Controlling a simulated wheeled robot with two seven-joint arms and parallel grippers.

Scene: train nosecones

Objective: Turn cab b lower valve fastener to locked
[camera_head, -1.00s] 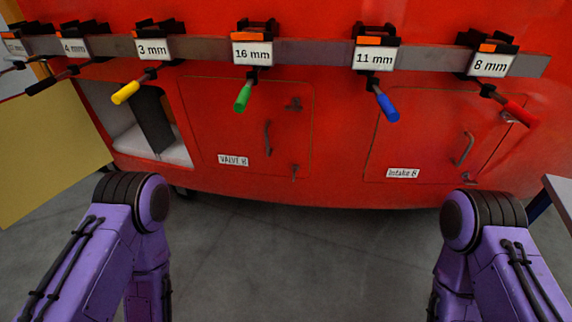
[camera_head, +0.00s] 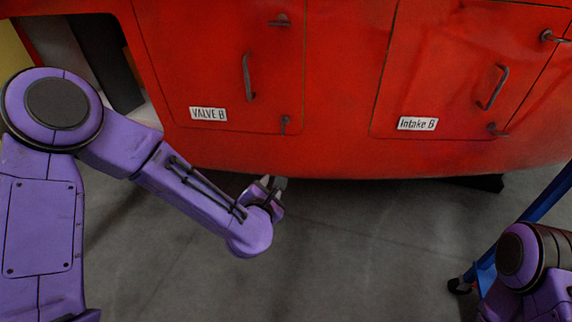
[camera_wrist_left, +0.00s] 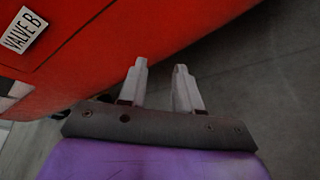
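The red valve B door (camera_head: 205,65) carries a white "VALVE B" label (camera_head: 208,114), which also shows in the left wrist view (camera_wrist_left: 23,30). A small dark lower fastener (camera_head: 285,124) sits at the door's lower right corner, hanging roughly upright. An upper fastener (camera_head: 280,20) sits at its upper right, turned sideways. My left gripper (camera_head: 272,184) is below the lower fastener, under the red body's bottom edge, apart from it. In the left wrist view its two fingers (camera_wrist_left: 160,84) are apart with nothing between them. My right gripper is out of view.
The door has a vertical handle (camera_head: 248,77). The intake B door (camera_head: 465,65) with its label (camera_head: 417,123) is to the right. A blue stand leg (camera_head: 545,208) is at the right edge. The grey floor (camera_head: 370,250) between is clear.

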